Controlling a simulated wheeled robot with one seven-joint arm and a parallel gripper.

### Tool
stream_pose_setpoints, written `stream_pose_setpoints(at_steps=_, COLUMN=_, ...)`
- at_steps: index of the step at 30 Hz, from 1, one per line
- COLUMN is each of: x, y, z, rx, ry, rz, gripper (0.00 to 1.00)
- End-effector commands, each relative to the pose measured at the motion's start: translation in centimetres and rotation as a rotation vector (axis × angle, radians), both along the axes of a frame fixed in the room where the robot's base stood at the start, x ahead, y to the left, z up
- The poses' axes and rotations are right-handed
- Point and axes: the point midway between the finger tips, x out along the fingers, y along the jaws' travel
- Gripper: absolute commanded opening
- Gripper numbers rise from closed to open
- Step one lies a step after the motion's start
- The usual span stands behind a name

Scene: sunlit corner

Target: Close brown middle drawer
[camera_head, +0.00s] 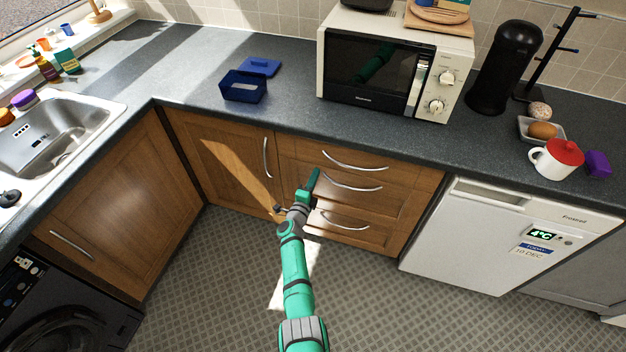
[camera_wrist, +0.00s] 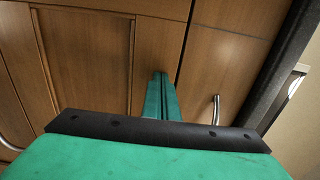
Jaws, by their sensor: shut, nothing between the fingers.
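The brown middle drawer (camera_head: 388,193) is in the wooden unit under the worktop, between a top drawer and a bottom drawer. Its curved metal handle (camera_head: 352,187) shows in the head view. My gripper (camera_head: 316,172) is at the left end of the drawer stack, in front of the wood. In the wrist view, my gripper's green fingers (camera_wrist: 163,76) are together and empty, pointing at brown wooden fronts. I cannot tell whether they touch. My arm hides the lower left of the stack.
A cupboard door (camera_head: 225,155) stands left of the drawers, and a white dishwasher-like appliance (camera_head: 500,240) on the right. The dark worktop (camera_head: 290,115) overhangs above, carrying a microwave (camera_head: 365,70) and a blue box (camera_head: 243,90). The tiled floor (camera_head: 220,270) is clear.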

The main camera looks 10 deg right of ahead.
Motion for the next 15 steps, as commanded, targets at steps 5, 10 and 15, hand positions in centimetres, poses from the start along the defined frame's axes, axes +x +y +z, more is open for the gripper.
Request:
stream_pose_setpoints(at_steps=5, x=-0.3, y=0.2, z=0.5, rx=0.007, ry=-0.004, rz=0.002, gripper=0.0)
stream_pose_setpoints(at_steps=10, x=-2.5, y=1.2, z=0.3, rx=0.003, ry=-0.004, rz=-0.007, gripper=0.0)
stream_pose_setpoints(at_steps=15, x=-5.1, y=3.6, z=0.2, rx=0.001, ry=-0.003, rz=0.005, gripper=0.0)
